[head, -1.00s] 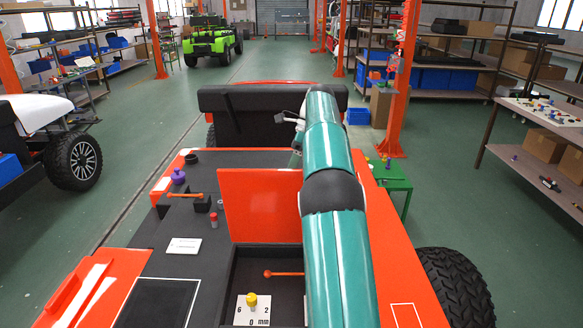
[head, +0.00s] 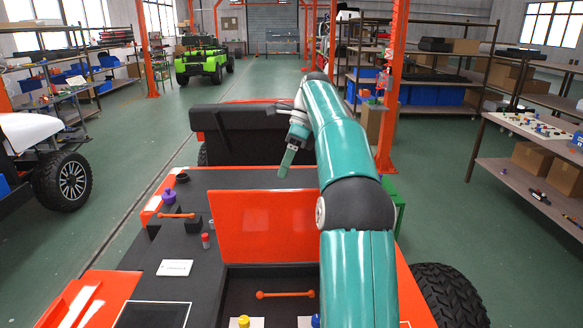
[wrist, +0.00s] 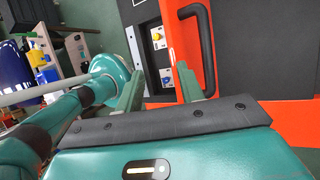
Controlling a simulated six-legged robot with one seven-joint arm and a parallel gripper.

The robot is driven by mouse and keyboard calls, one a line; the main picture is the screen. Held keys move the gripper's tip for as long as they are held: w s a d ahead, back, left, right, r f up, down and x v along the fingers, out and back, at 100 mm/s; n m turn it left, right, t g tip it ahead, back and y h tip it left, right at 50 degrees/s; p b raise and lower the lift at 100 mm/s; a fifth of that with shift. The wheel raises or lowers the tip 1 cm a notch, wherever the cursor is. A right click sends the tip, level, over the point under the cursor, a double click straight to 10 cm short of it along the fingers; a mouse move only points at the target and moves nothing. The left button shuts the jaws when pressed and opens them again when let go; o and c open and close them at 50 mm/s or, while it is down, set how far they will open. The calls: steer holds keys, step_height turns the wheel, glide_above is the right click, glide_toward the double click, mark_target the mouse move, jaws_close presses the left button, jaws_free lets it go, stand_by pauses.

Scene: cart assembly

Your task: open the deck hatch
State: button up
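The orange deck hatch (head: 263,228) stands raised, close to upright, at the far edge of a dark open compartment (head: 240,290) in the head view. In the wrist view a black bar handle (wrist: 208,50) sits beside an orange strip, which looks like the hatch seen nearly edge-on. My gripper (head: 288,158) is above and beyond the hatch's top edge. In the wrist view my gripper (wrist: 158,88) has its two fingers apart with no object held between them. The handle lies to the right of the right finger. Whether they touch is unclear.
The compartment holds an orange rod (head: 285,294), a yellow knob (head: 244,321) and a blue knob (head: 315,320). A purple knob (head: 169,196) and a red-capped piece (head: 205,241) stand on the deck to the left. A black seat back (head: 235,135) is beyond the hatch.

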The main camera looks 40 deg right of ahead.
steer(key=s+a+r, duration=0.4)
steer(key=s, duration=0.4)
stand_by(0.4)
steer(key=s+a+f+n+t+h, duration=0.1)
steer(key=s+a+f+n+h, duration=0.15)
steer(key=a+n, duration=0.35)
steer(key=s+a+f+n+t+h, duration=0.1)
steer(key=s+a+n+h, duration=0.15)
steer(key=a+n, duration=0.4)
steer(key=s+a+f+n+t+h, duration=0.1)
steer(key=s+a+f+n+t, duration=0.3)
steer(key=s+a+f+n, duration=0.5)
steer(key=s+f+n, duration=0.2)
steer(key=s+n, duration=0.1)
steer(key=n, duration=0.1)
steer(key=shift+s+a+f, duration=0.15)
steer(key=shift+a+f, duration=0.05)
steer(key=shift+a, duration=0.15)
steer(key=shift+s+d, duration=0.1)
steer(key=shift+s, duration=0.1)
